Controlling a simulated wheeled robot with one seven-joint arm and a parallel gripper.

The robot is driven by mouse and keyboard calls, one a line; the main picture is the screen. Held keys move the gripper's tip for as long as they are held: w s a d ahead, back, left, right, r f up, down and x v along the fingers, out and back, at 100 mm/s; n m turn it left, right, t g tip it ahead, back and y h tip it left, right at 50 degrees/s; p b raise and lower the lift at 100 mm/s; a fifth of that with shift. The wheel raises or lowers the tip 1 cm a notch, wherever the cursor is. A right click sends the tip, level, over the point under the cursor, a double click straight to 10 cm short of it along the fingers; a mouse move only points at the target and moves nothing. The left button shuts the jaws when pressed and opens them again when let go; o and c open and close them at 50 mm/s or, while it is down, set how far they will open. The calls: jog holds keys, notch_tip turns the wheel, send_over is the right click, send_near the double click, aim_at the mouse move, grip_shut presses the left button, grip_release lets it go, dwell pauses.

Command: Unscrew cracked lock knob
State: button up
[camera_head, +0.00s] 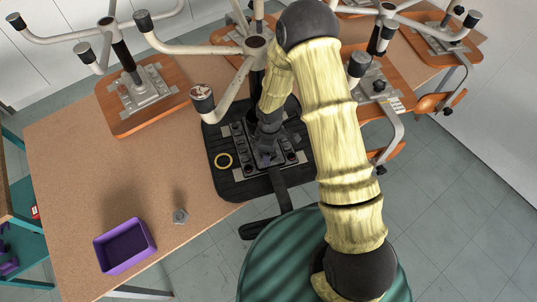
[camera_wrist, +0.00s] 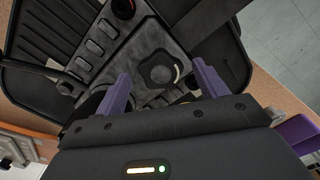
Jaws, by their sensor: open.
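A dark lobed knob (camera_wrist: 159,70) sits on the black mechanism plate (camera_wrist: 110,48) of an upturned chair in the wrist view. A crack cannot be made out on it. My gripper (camera_wrist: 161,78) has its two purple fingers apart, one toward each side of the knob, with visible gaps. Whether the tips are level with the knob is hard to tell. In the head view, my gripper (camera_head: 268,152) is over the black chair seat (camera_head: 232,186), and the knob between the fingers is hidden.
Upturned chair legs (camera_head: 231,88) rise close to my arm. Wooden seats (camera_head: 140,95) stand behind. The table's front left is mostly clear.

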jog(key=m+b, duration=0.1)
jog(key=m, duration=0.4)
jog(key=shift+f, duration=0.1)
jog(key=shift+m, duration=1.3)
jog(key=shift+m, duration=0.8)
jog(key=m, duration=0.3)
jog(key=shift+b, duration=0.3)
jog(key=m, duration=0.5)
jog(key=shift+m, duration=0.3)
jog(key=shift+m+p, duration=0.3)
jog(key=shift+m, duration=0.6)
